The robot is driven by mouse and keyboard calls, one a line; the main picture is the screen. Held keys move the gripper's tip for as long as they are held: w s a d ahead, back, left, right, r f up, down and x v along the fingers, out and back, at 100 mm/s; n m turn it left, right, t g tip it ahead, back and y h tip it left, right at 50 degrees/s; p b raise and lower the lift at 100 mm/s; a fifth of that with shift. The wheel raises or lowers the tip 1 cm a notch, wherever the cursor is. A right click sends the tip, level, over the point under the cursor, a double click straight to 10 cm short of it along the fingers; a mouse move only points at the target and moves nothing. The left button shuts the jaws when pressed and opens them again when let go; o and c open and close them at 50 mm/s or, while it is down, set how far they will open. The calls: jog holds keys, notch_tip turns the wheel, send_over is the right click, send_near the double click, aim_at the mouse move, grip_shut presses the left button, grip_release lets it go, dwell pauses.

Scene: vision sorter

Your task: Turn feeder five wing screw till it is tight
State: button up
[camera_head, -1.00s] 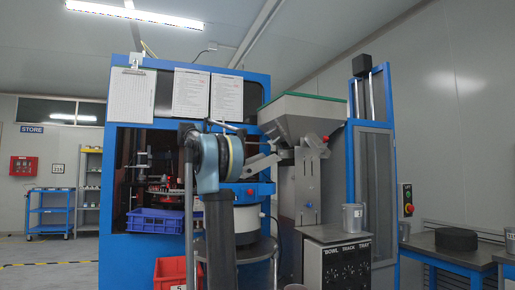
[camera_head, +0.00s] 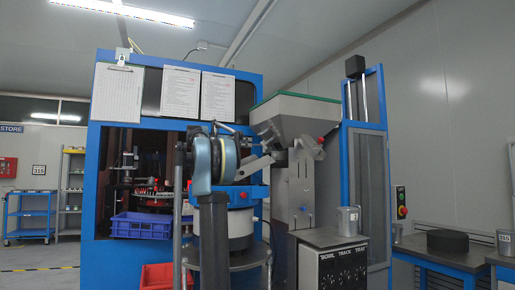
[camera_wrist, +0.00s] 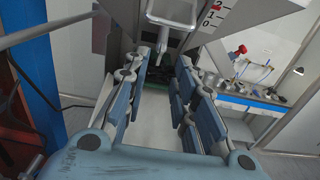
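The feeder is a grey metal hopper (camera_head: 295,115) on a grey column; it also shows in the wrist view (camera_wrist: 130,20) with a number scale on its right face. A small red knob (camera_head: 320,140) sits on the hopper's right side. In the wrist view a red knob (camera_wrist: 238,51) stands right of my gripper, clear of the fingers. I cannot tell whether it is the wing screw, and no feeder number is readable. My gripper (camera_wrist: 163,62) is open, its blue-grey fingers apart with nothing clasped between them. A light grey chute end (camera_wrist: 173,14) lies just beyond the fingertips.
A blue machine frame (camera_head: 100,190) with clipped papers stands behind my arm. A grey control box (camera_head: 345,265) and a metal can (camera_head: 349,220) are below the hopper at right. A workbench (camera_head: 425,244) is further right. Blue (camera_head: 142,226) and red (camera_head: 158,276) bins are at left.

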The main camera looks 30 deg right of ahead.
aim_at(265, 145)
jog(key=d, duration=0.7)
jog(key=shift+s+d, duration=0.25)
jog(key=shift+d, duration=0.15)
jog(key=shift+c, duration=0.6)
grip_shut()
